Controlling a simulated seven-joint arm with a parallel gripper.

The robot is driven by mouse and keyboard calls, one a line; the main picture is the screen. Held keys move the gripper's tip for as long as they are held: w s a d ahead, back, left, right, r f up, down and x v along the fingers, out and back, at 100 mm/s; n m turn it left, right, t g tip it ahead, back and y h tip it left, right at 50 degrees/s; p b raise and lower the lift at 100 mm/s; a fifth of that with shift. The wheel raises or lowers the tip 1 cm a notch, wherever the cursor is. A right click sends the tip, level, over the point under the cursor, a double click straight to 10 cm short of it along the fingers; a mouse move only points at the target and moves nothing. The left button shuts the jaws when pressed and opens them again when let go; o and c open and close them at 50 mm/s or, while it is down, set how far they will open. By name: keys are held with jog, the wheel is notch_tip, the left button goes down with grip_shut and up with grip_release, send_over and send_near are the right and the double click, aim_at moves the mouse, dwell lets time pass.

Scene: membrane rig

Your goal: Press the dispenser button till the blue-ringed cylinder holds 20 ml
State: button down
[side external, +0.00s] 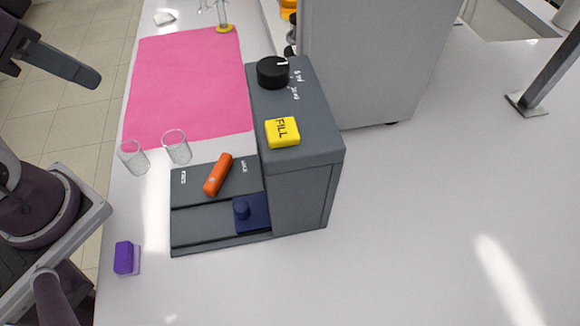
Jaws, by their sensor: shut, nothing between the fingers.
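The dispenser is a grey box (305,180) with a yellow button (282,132) marked FILL on its top. A black knob (272,72) with a white mark sits behind the button. A clear glass cylinder with a yellow base (225,28) stands at the top edge, partly cut off. I see no blue-ringed cylinder and cannot read any liquid level. My gripper (92,78) shows at the upper left as a dark finger shape, partly out of frame. It is shut and empty, well to the left of the button and apart from it.
A lower panel (190,225) left of the dispenser carries an orange handle (217,175) and a navy block (252,226). Two clear beakers (132,157) (177,147) stand by a pink mat (190,85). A purple block (124,258) lies front left.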

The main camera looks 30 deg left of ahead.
jog(key=w+d+r+m+h, duration=0.1)
jog(key=w+d+r+m, duration=0.3)
jog(key=m, duration=0.1)
notch_tip(320, 180, up, 6)
jog(key=m+t+h, duration=0.1)
jog(key=m+h, duration=0.4)
jog(key=m, duration=0.6)
send_over(272, 131)
jog(key=shift+r, duration=0.1)
jog(key=shift+f, duration=4.45)
jog(key=shift+f, duration=0.4)
